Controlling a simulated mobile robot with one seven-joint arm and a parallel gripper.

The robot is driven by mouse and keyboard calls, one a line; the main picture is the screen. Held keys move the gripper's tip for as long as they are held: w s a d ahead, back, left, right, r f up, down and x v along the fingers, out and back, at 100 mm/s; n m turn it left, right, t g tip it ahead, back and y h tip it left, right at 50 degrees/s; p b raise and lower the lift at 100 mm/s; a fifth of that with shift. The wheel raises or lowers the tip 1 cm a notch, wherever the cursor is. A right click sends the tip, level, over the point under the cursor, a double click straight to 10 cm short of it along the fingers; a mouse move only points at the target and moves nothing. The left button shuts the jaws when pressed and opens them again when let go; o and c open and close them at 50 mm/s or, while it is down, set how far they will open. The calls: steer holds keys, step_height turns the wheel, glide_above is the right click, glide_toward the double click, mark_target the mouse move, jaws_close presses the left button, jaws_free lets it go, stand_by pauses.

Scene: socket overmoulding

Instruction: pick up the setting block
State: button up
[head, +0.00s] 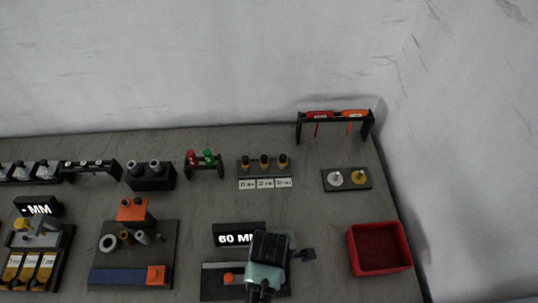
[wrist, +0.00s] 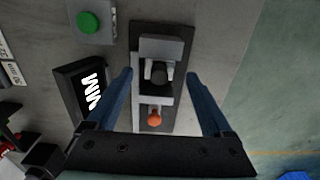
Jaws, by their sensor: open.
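A dark base plate (wrist: 183,35) carries a grey stepped block (wrist: 160,47) with two prongs, a black round part (wrist: 158,75) between them and an orange knob (wrist: 155,118). The grey block looks most like the setting block, but I cannot tell for sure. My gripper (wrist: 161,75) is open, its two blue fingers on either side of the plate in the wrist view, with nothing held. In the head view my gripper (head: 268,250) covers the right part of this fixture, so the block is hidden there; the orange knob (head: 229,278) shows to its left.
A 60 MM display (head: 238,234) stands just behind the fixture. A green button (wrist: 88,22) on a grey plate is near it in the wrist view. A red tray (head: 379,248) is at the right. A board with a blue bar (head: 118,277) lies left.

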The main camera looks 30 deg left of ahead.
steer(key=shift+f, duration=1.35)
steer(key=shift+c, duration=0.3)
jaws_close()
